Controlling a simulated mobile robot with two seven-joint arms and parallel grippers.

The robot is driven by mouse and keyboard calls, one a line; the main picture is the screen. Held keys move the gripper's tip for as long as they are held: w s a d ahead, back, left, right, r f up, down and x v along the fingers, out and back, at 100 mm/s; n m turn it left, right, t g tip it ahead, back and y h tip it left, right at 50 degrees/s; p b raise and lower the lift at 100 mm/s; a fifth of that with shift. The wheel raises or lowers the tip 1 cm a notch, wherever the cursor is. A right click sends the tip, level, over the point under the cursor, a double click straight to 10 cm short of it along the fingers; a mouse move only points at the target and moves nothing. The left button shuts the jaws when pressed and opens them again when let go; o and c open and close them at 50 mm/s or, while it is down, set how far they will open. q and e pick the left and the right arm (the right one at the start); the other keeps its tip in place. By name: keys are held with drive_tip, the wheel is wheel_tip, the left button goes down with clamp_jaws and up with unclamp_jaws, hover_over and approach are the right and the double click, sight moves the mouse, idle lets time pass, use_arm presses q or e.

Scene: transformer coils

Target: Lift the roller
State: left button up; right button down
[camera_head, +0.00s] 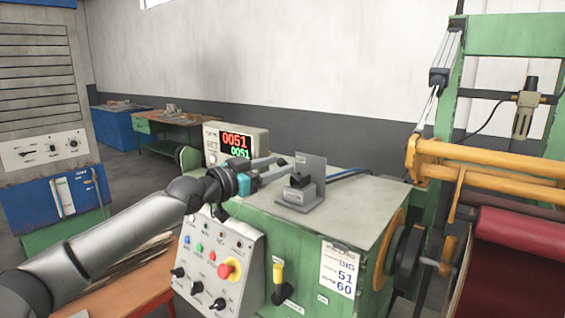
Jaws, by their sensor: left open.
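My left gripper (284,167) is open and reaches over the green machine cabinet (345,208). Its fingertips are just left of a small grey device (303,194) with a black control part and an upright plate, on the cabinet top. I cannot tell whether they touch it. A dark red roller (515,232) lies at the right edge, partly cut off by the frame. Orange-yellow bars (480,160) run above it, held in a green frame. I cannot tell which of these is the roller meant. My right gripper is not in view.
A display box (236,143) with red and green digits stands behind my left wrist. A sloped control panel (217,262) with a red knob and several buttons sits below my arm. A black wheel (408,258) is on the cabinet's right side. A blue cabinet (55,203) stands at left.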

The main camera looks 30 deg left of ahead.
use_arm(q)
drive_tip(key=shift+x, duration=1.25)
clamp_jaws()
idle(0.8)
